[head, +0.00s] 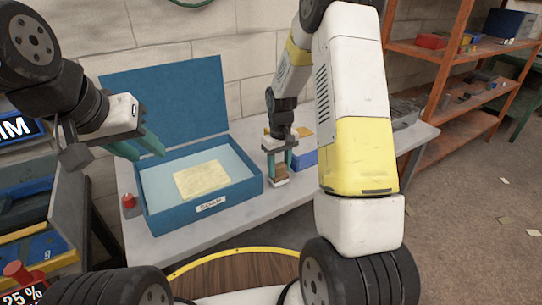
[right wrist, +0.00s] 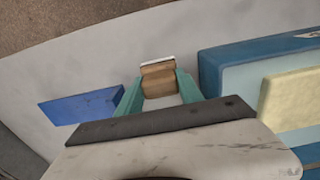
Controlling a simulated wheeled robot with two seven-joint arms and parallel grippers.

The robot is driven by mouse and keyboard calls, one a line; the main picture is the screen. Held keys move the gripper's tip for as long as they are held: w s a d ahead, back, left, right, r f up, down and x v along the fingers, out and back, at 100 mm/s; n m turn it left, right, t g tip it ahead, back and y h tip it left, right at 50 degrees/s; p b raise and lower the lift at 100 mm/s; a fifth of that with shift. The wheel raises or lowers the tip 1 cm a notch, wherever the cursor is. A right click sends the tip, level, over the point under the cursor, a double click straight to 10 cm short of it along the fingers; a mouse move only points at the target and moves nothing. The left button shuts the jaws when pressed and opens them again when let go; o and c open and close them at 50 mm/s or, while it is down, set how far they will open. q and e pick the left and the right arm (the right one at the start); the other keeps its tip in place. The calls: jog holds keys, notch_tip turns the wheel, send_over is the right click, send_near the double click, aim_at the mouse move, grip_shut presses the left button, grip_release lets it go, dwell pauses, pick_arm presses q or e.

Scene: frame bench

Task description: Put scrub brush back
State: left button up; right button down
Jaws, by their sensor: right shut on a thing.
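My right gripper (head: 279,160) is shut on the scrub brush (head: 281,172), a wooden block with a white lower edge. It holds the brush upright, close to the tabletop, just right of the open blue box (head: 160,212). I cannot tell whether the brush touches the table. In the right wrist view the brush (right wrist: 158,80) sits between the teal fingers (right wrist: 158,92). The box's lid stands up at the back; a pale yellow pad (head: 202,180) lies inside. My left gripper (head: 138,148) is open and empty above the box's left side.
A blue block (head: 304,159) lies beside the right gripper; it also shows in the right wrist view (right wrist: 80,108). A red-topped object (head: 129,203) stands left of the box. The grey table (head: 230,222) is bare in front. Orange shelves (head: 425,50) stand at right.

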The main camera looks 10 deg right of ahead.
aim_at(279, 165)
jog(key=shift+f, duration=0.2)
jog(key=shift+f, duration=0.1)
jog(key=c, duration=0.8)
grip_release()
jog(key=shift+o, duration=0.2)
notch_tip(279, 165, up, 12)
jog(key=s+r+m+t+y, duration=0.1)
jog(key=s+r+m+t, duration=0.15)
jog(key=s+r, duration=1)
jog(key=s+a+r+t+y, duration=0.1)
jog(key=s+a+r+t, duration=0.1)
jog(key=s, duration=0.9)
jog(key=shift+s+r+m+t, duration=0.35)
jog(key=shift+r+m+t, duration=0.1)
jog(key=shift+r+t, duration=0.5)
